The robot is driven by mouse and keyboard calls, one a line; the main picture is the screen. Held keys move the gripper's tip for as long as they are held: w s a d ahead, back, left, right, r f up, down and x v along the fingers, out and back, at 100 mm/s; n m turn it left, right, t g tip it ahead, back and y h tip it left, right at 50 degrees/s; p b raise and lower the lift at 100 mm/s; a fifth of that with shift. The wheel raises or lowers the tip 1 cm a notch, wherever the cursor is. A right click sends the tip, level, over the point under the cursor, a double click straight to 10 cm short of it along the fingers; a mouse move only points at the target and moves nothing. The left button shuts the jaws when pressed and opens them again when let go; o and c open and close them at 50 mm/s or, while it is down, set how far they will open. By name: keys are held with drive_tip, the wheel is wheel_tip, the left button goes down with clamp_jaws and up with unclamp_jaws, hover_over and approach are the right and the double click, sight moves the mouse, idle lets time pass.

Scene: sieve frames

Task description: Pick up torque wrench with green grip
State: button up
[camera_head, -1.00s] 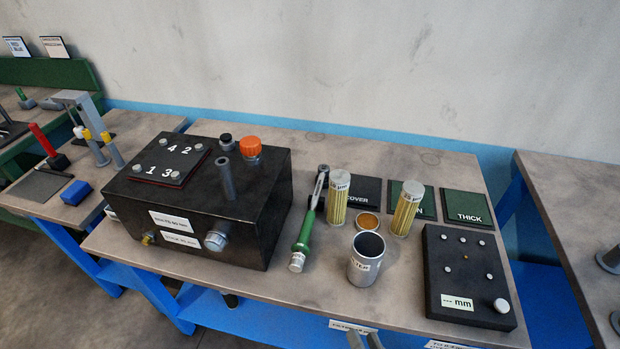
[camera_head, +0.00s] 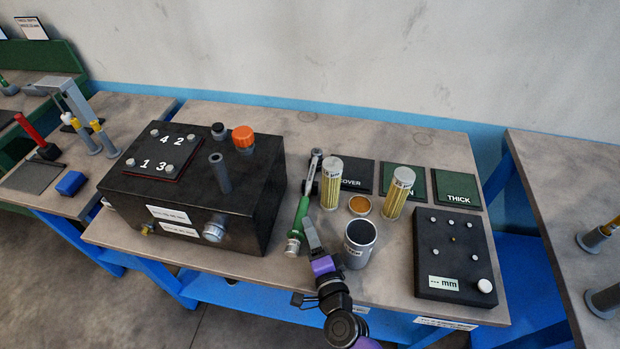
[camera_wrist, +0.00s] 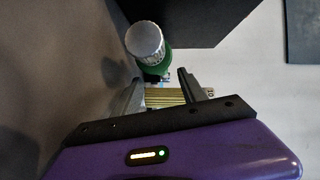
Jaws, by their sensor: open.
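The torque wrench with green grip (camera_head: 299,221) lies on the table just right of the black box, its silver end towards the front and its dark head towards the back. In the wrist view its knurled silver end cap and green grip (camera_wrist: 153,69) show just beyond the fingertips. My gripper (camera_head: 310,227) is beside the grip, on its right, in the head view. In the wrist view my gripper (camera_wrist: 160,80) is open, with a finger on each side and the wrench end ahead. I cannot tell whether a finger touches the wrench.
The black box (camera_head: 250,215) stands close on the left. A metal cup (camera_head: 358,246) stands close on the right. Two yellow filter cylinders (camera_head: 331,184) and an orange-topped tin (camera_head: 359,205) are behind it. A dark gauge block (camera_head: 440,270) is further right.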

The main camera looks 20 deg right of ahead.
sight(304, 210)
drive_tip(key=w, duration=0.4)
drive_tip(key=w+d, duration=0.1)
drive_tip(key=w, duration=0.1)
drive_tip(key=shift+w+f, duration=0.35)
drive_tip(key=shift+w, duration=0.05)
clamp_jaws()
idle(1.0)
drive_tip(key=shift+r, duration=0.2)
